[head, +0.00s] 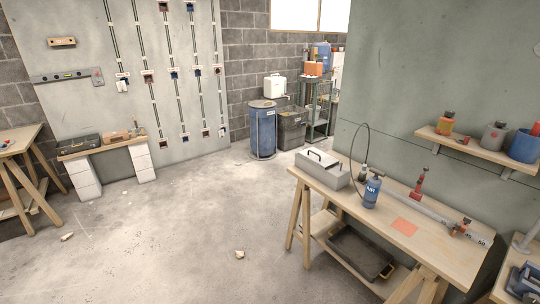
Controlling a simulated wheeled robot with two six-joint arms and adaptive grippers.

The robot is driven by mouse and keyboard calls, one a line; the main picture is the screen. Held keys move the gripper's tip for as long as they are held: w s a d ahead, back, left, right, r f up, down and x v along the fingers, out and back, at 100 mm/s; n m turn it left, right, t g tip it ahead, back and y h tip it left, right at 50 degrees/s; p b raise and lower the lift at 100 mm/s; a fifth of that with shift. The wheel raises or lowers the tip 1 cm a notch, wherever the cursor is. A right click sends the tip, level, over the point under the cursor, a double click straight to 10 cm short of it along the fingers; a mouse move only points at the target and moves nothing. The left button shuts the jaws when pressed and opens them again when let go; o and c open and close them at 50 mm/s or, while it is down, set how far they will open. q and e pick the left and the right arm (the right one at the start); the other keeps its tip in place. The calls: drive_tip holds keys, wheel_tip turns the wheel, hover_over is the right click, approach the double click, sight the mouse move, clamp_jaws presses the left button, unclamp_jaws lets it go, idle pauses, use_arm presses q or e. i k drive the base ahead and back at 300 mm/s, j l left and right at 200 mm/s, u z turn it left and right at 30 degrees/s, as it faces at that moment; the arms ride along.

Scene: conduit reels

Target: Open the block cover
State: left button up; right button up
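A grey rectangular block (328,174) sits at the left end of the wooden workbench on the right side of the head view. Its lighter flat cover (318,157) lies on top and looks closed. Dark handles show on the cover's top and at the block's near right side. Neither of my grippers is in view, and nothing is seen touching the cover.
A blue bottle (372,190), a cable loop, red clamps on a metal rail and an orange sheet (404,226) share the bench. A black tray (360,252) lies on its lower shelf. Open concrete floor (190,240) lies left of it, with small debris.

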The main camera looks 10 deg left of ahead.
sight(314, 155)
drive_tip(key=i+u, duration=0.45)
drive_tip(key=i, duration=0.25)
drive_tip(key=i+l+u, duration=0.15)
drive_tip(key=i+u, duration=0.3)
drive_tip(key=i, duration=0.25)
